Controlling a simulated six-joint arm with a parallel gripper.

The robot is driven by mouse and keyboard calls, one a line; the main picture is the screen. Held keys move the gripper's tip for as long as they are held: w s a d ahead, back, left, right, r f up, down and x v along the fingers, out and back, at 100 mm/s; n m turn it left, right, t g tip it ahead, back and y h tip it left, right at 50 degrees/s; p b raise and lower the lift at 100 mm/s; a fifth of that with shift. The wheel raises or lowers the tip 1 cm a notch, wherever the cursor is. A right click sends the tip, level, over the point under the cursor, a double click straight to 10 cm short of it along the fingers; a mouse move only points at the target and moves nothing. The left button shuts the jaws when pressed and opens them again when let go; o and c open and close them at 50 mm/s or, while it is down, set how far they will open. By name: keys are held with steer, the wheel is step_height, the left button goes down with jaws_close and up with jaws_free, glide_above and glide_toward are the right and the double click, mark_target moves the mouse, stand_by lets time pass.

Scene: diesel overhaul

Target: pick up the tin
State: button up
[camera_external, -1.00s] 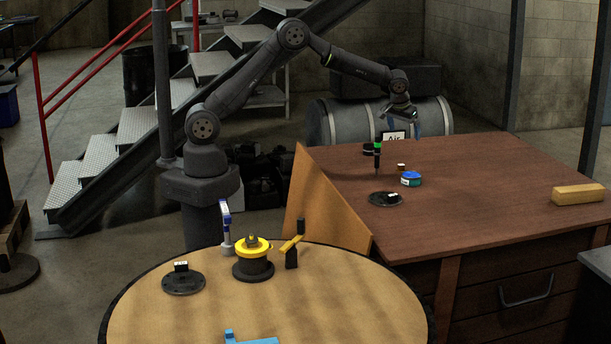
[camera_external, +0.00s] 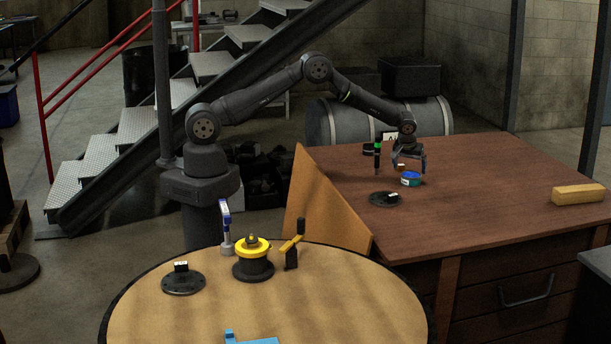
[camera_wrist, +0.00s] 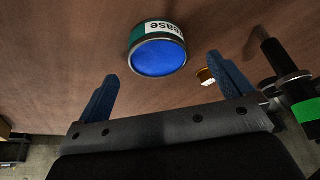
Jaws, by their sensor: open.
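The tin (camera_external: 411,180) is small and round, with a blue top and a teal side, and stands on the brown desk. My gripper (camera_external: 409,166) is open and empty just above the tin in the external view. In the wrist view my gripper (camera_wrist: 160,80) has its two blue fingers spread wide. The tin lies beyond the fingertips, roughly centred between them, and no contact shows.
A small orange-and-white item (camera_wrist: 206,77) is near the tin. A yellow block (camera_external: 578,194) lies far right; the desk between is clear.

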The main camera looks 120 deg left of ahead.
mark_target(411, 175)
steer(key=shift+a+x, duration=0.2)
steer(key=shift+x, duration=2.7)
steer(key=shift+w+r, duration=0.15)
steer(key=shift+w, duration=0.05)
steer(key=c, duration=1.3)
